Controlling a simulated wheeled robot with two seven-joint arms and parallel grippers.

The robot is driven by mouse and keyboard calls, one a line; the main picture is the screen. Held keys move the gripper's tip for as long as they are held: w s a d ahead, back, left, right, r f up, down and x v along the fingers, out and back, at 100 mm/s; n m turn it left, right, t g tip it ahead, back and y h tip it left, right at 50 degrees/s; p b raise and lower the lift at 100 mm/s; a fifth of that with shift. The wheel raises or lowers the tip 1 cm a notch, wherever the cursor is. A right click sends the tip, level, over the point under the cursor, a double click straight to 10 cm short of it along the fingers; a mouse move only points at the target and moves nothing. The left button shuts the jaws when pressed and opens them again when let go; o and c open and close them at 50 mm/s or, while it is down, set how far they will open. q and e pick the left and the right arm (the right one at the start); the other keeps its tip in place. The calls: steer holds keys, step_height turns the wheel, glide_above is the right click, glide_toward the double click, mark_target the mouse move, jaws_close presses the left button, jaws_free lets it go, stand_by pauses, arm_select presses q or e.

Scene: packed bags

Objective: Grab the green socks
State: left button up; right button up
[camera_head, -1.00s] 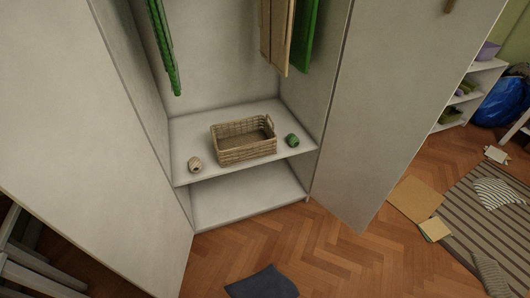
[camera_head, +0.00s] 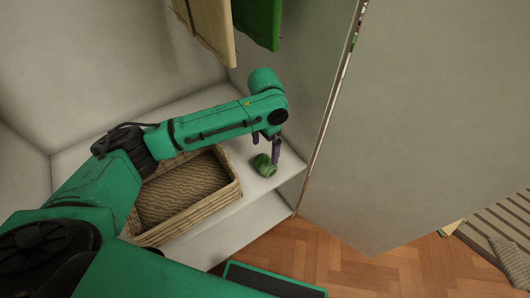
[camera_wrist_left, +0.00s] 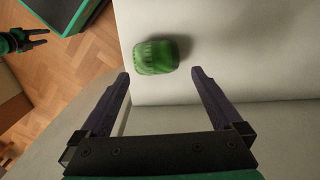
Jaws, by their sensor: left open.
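The green socks (camera_head: 265,165) are a rolled bundle on the white wardrobe shelf, to the right of the wicker basket. My left gripper (camera_head: 267,153) is right at them, pointing down, its fingers apart. In the left wrist view the green socks (camera_wrist_left: 155,56) lie just beyond and between the open fingertips of my left gripper (camera_wrist_left: 160,73), with nothing held. My right gripper (camera_wrist_left: 46,37) shows small at the upper left of that view, its fingers apart and empty. It does not show in the head view.
The wicker basket (camera_head: 233,196) stands on the shelf (camera_head: 235,218), partly hidden behind my left arm. The open wardrobe door (camera_head: 425,120) rises to the right of the shelf. Hanging green cloth (camera_head: 258,20) and beige cloth (camera_head: 210,27) are above.

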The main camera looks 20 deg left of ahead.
mark_target(265, 161)
arm_select(q)
steer(key=f, duration=0.2)
steer(key=f+b, duration=0.1)
steer(key=f, duration=0.3)
steer(key=shift+s+d+f, duration=0.1)
steer(key=shift+s+f, duration=0.2)
steer(key=shift+f, duration=0.1)
steer(key=shift+r, duration=0.1)
steer(key=shift+c, duration=0.9)
steer(key=c, duration=0.8)
arm_select(e)
steer(key=w, duration=0.3)
steer(key=shift+w+a+r, duration=0.15)
steer(key=shift+a+r, duration=0.15)
steer(key=shift+a, duration=0.05)
arm_select(q)
steer(key=shift+r, duration=0.1)
steer(key=shift+c, duration=0.2)
